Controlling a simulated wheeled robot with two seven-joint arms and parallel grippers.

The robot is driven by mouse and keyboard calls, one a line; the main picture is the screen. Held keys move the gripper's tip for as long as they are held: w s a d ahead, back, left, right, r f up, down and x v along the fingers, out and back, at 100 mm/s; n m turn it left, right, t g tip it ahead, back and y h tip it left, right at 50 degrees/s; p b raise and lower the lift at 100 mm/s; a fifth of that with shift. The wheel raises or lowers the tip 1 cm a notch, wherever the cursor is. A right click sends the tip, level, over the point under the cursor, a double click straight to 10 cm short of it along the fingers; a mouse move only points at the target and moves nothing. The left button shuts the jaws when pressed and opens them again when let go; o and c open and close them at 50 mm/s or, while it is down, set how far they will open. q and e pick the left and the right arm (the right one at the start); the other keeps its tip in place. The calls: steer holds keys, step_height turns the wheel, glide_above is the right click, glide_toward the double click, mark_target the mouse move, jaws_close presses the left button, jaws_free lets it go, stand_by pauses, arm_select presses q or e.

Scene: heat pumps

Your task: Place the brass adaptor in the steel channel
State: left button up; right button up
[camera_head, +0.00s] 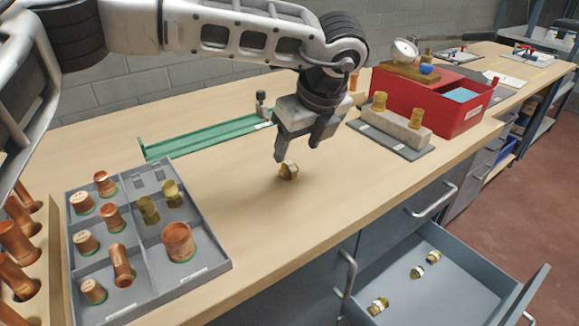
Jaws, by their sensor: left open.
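A small brass adaptor (288,170) lies on the wooden bench top near the middle of the head view. My left gripper (297,150) points down just above and behind it. Its two fingers are apart, with nothing visible between them. I cannot tell if a fingertip touches the adaptor. A long, shallow green channel (205,137) lies on the bench behind and to the left of the adaptor, and looks empty. It is the only channel in view; its green surface hides whether it is steel. My right gripper is not in view.
A grey divided tray (211,248) with copper and brass fittings stands at left. A pale block (398,128) bearing brass fittings and a red box (455,118) stand at right. An open drawer (455,295) holds several brass pieces. The bench around the adaptor is clear.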

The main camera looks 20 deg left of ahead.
mark_target(291, 164)
arm_select(q)
steer(key=x, duration=0.2)
steer(key=p+x, duration=0.1)
steer(key=x, duration=0.4)
steer(key=shift+w+a+f, duration=0.1)
steer(key=shift+w, duration=0.2)
steer(key=shift+c, duration=0.4)
steer(key=c, duration=1)
